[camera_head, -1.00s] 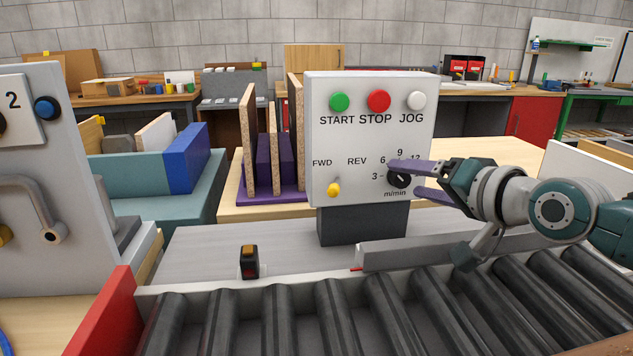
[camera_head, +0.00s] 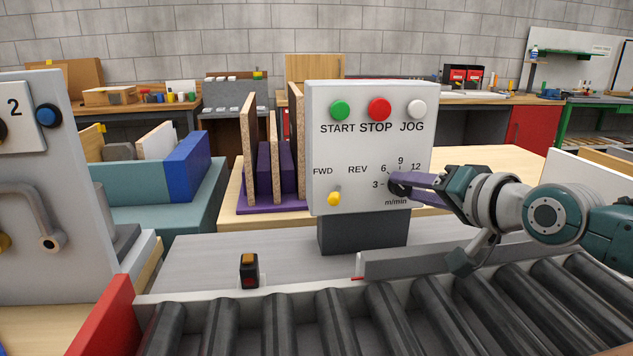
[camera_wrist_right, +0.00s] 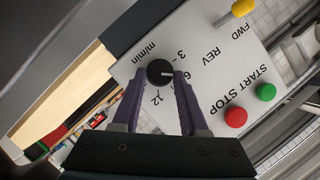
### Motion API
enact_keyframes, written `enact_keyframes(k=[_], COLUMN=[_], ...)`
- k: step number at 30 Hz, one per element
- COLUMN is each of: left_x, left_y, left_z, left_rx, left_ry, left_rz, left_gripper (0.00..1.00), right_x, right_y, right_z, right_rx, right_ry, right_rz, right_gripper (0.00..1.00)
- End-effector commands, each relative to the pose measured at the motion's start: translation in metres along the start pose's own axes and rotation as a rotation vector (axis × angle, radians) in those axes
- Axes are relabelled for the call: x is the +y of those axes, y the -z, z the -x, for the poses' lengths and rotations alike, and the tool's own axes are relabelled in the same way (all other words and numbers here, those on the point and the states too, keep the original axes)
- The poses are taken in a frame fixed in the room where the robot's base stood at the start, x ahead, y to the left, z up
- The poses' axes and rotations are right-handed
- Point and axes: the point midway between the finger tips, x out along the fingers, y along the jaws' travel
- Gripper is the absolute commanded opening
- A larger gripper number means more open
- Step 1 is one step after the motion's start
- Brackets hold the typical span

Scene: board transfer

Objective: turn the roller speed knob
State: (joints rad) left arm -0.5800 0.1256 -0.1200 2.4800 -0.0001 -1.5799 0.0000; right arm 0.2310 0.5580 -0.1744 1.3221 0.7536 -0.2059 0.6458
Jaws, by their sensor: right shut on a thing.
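The roller speed knob (camera_head: 398,185) is small, round and black, low on the right of the white control panel (camera_head: 345,150), amid the marks 3, 6, 9, 12 and m/min. My right gripper (camera_head: 404,183) reaches it from the right, its purple fingers shut on the knob and hiding much of it. In the right wrist view the knob (camera_wrist_right: 160,72) sits between the two fingertips (camera_wrist_right: 160,76), with a white pointer line towards the picture's right. A finger partly covers the scale there, so I cannot read the setting. My left gripper is out of view.
The green (camera_head: 340,111), red (camera_head: 380,109) and white (camera_head: 417,109) buttons sit above the knob. A yellow FWD/REV lever (camera_head: 334,197) is at the panel's lower left. The roller conveyor (camera_head: 330,320) runs below, with a grey rail (camera_head: 400,263) behind it.

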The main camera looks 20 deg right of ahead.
Motion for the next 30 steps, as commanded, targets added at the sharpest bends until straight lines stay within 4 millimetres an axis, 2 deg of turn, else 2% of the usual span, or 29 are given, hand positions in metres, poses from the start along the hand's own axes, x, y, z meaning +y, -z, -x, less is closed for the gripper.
enact_keyframes(k=[8, 14, 20, 30], left_x=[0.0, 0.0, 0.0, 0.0], left_y=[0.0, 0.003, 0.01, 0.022], left_z=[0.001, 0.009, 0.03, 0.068], left_rx=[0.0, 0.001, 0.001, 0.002], left_ry=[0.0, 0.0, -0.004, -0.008], left_rz=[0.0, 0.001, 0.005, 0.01], left_gripper=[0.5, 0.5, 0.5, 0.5], right_x=[0.0, -0.003, -0.006, -0.01], right_y=[0.0, 0.002, 0.003, 0.001], right_z=[0.0, 0.001, 0.002, 0.001], right_rx=[0.0, 0.0, -0.001, -0.002], right_ry=[0.0, -0.014, -0.057, -0.165], right_rz=[0.002, 0.033, 0.131, 0.392], right_gripper=[0.0, 0.0, 0.0, 0.0])
